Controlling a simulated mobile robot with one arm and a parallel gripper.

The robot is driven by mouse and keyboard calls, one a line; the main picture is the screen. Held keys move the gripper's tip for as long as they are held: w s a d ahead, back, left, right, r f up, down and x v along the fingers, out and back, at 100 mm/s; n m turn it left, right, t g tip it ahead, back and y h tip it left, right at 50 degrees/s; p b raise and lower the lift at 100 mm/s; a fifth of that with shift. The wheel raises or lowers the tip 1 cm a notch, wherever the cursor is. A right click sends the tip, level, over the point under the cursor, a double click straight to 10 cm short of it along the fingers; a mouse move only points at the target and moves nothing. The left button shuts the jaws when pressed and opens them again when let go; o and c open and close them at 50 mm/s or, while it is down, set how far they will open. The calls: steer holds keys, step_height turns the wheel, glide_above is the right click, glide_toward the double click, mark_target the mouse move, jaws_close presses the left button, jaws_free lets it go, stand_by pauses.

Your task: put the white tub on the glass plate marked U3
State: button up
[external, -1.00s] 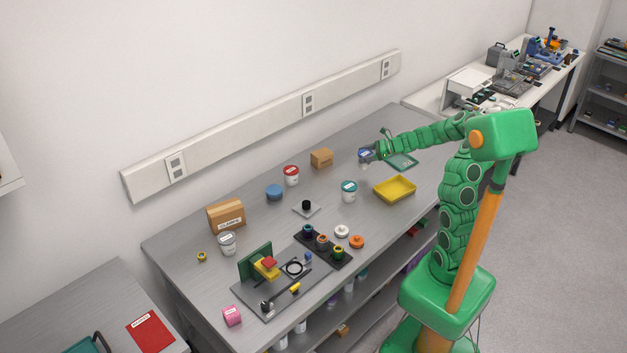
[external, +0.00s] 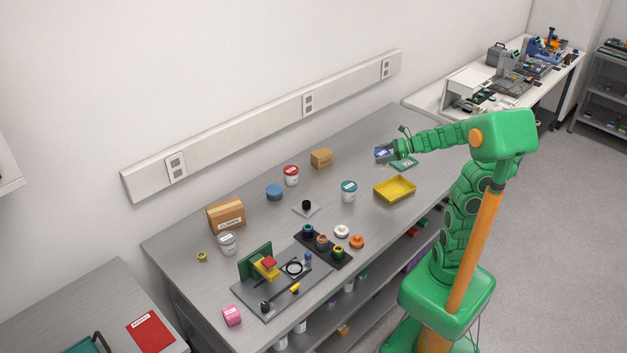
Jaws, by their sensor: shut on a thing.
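My gripper (external: 383,151) is over the far right part of the bench, shut on a small tub (external: 384,154) with white and blue showing. The jaws hide much of it; I take it to be the white tub. A green-tinted glass plate (external: 404,164) lies on the bench just right of and below my gripper in the picture. It has a pale marking too small to read surely, and my arm covers part of its far side. The held tub appears above and left of the plate, apart from it.
A yellow tray (external: 394,189) lies in front of the plate. A teal-lidded tub (external: 349,191), a red-lidded tub (external: 291,176) and a cardboard box (external: 321,158) stand to the left. Bench around the plate is mostly clear.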

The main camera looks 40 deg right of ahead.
steer(key=s+d+r+m+t+h, duration=0.1)
steer(key=s+d+m+h, duration=0.15)
steer(key=d, duration=0.65)
steer(key=s+d+r+m+t+h, duration=0.1)
steer(key=s+d, duration=0.3)
steer(key=d, duration=0.4)
steer(key=shift+w+d+f, duration=1.45)
steer(key=shift+w+f, duration=0.3)
steer(key=shift+w, duration=0.25)
steer(key=shift+w+d+f, duration=1.4)
steer(key=shift+w+f, duration=0.4)
steer(key=shift+w, duration=0.15)
steer(key=shift+w+d+f, duration=1.45)
steer(key=shift+w+f, duration=0.3)
steer(key=shift+w, duration=0.25)
steer(key=shift+f, duration=1.4)
steer(key=shift+f, duration=0.1)
steer(key=o, duration=1.3)
